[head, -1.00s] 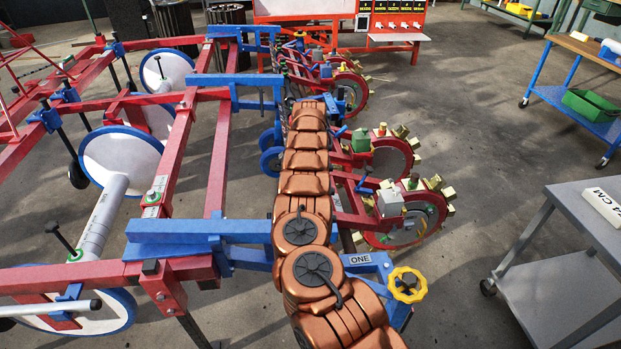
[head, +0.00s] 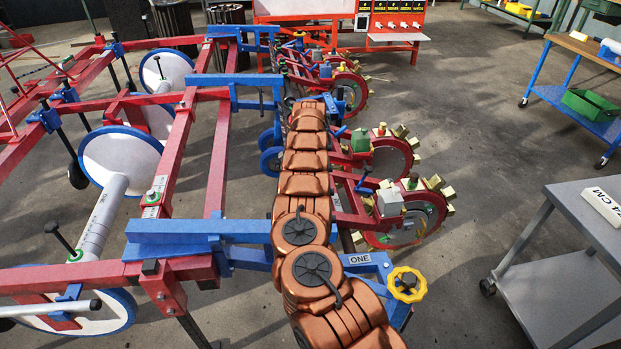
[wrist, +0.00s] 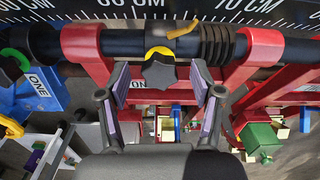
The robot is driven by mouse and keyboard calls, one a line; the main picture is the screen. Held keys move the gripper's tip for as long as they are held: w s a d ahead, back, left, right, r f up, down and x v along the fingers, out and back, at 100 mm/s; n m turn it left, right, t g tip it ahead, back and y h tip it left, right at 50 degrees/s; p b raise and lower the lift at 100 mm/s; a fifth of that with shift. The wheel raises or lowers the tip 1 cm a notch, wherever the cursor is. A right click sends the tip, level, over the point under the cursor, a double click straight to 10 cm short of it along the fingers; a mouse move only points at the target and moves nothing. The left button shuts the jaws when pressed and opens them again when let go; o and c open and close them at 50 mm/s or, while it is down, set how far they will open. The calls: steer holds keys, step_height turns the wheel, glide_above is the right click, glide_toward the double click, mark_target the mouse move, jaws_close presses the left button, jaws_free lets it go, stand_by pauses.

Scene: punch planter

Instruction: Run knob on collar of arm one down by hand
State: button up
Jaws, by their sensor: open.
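In the wrist view, a black lobed knob (wrist: 159,73) stands out from a dark round bar (wrist: 205,50), with a yellow collar (wrist: 158,51) partly showing behind it. My gripper (wrist: 160,83) is open, one finger to each side of the knob, with a gap on both sides. Its fingers do not touch the knob. In the head view, the plate labelled ONE (head: 361,259) is on a blue arm beside my copper arm. My gripper and the knob cannot be made out there.
Red clamps (wrist: 262,48) hold the bar on both sides. A ruler marked in CM (wrist: 215,12) runs above it. In the head view, a yellow handwheel (head: 407,284) is right of the ONE plate. A grey cart (head: 580,230) stands at right, with clear floor between.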

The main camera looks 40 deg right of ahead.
steer(key=shift+r, duration=0.1)
step_height(320, 180, up, 12)
stand_by(0.5)
